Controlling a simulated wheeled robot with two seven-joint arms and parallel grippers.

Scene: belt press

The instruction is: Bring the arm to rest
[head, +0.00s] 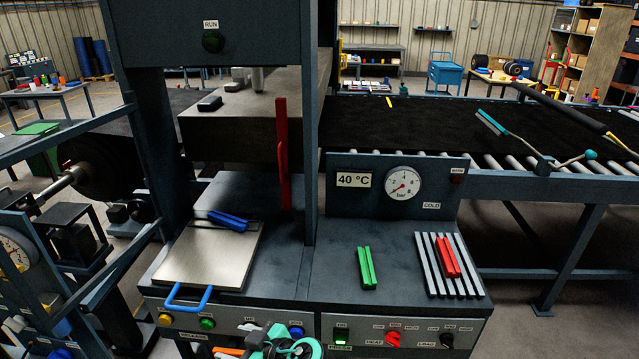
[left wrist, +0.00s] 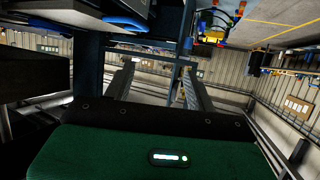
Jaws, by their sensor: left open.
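My left gripper (left wrist: 156,78) shows in the left wrist view, its two dark fingers apart with nothing between them. The green casing (left wrist: 100,150) with a small lit display fills the bottom of that view. Dark press structure stands to the left of the fingers, and I cannot tell whether anything touches. In the head view I cannot make out the left fingers clearly. My right gripper is not in view.
The press bench carries a steel plate (head: 190,262) with a blue handle and blue bars (head: 228,221). Green bars (head: 367,268) lie on the bench. Red bars (head: 448,257) lie on a slatted rack (head: 429,271). A black belt (head: 440,125) runs behind.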

